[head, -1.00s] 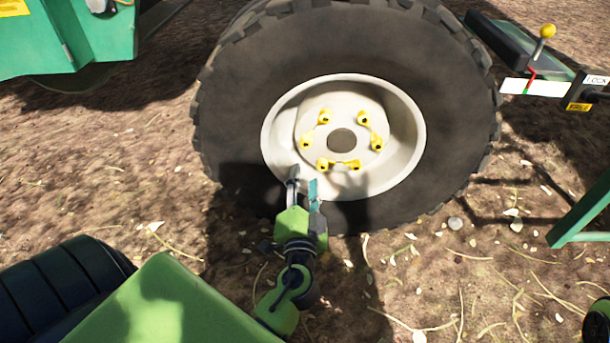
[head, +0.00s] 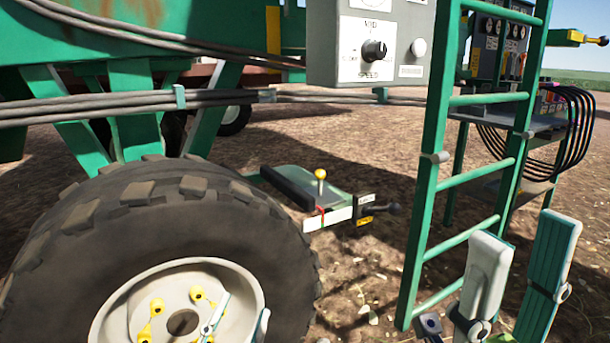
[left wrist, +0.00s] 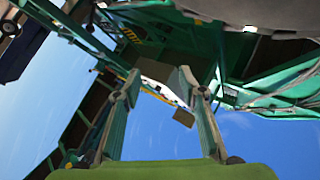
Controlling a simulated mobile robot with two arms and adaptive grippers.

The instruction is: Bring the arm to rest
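My left gripper (head: 244,306) is at the bottom of the head view, in front of the lower right part of the wheel hub (head: 254,288). Only its fingertips show there, spread apart. In the left wrist view my left gripper (left wrist: 159,82) has both fingers apart with nothing between them, against green framework and sky. My right gripper (head: 525,238) stands large and close at the bottom right, fingers up and wide apart, empty. It overlaps the foot of the green ladder in the picture. The arms behind both grippers are mostly out of view.
A big black tyre (head: 90,235) fills the lower left. A yellow-knobbed lever (head: 320,178) stands on a low green bracket. A grey panel with a dial (head: 373,50) hangs above. The green ladder (head: 425,180) rises on the right, before a cabled table (head: 520,122). Bare soil lies between.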

